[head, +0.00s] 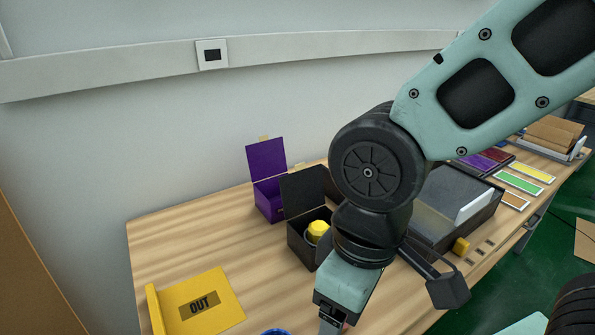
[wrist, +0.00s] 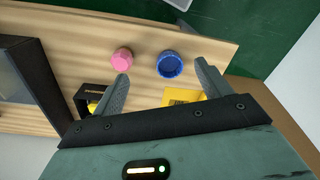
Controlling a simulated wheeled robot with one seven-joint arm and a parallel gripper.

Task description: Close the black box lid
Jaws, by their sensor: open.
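The black box (head: 298,247) stands on the wooden table in the head view, its lid (head: 304,191) raised upright at the back. A yellow-capped item (head: 317,232) sits inside it. Part of the box (wrist: 92,91) also shows in the wrist view, left of and partly behind my gripper. My gripper (wrist: 161,72) is open with nothing between its fingers, above the table. In the head view my arm covers the area right of the box, and the fingertips are cut off by the lower edge.
An open purple box (head: 268,200) stands behind and left of the black box. A yellow OUT tray (head: 225,313) lies at the front left. A pink item (wrist: 122,60) and a blue round item (wrist: 170,66) stand near the table edge.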

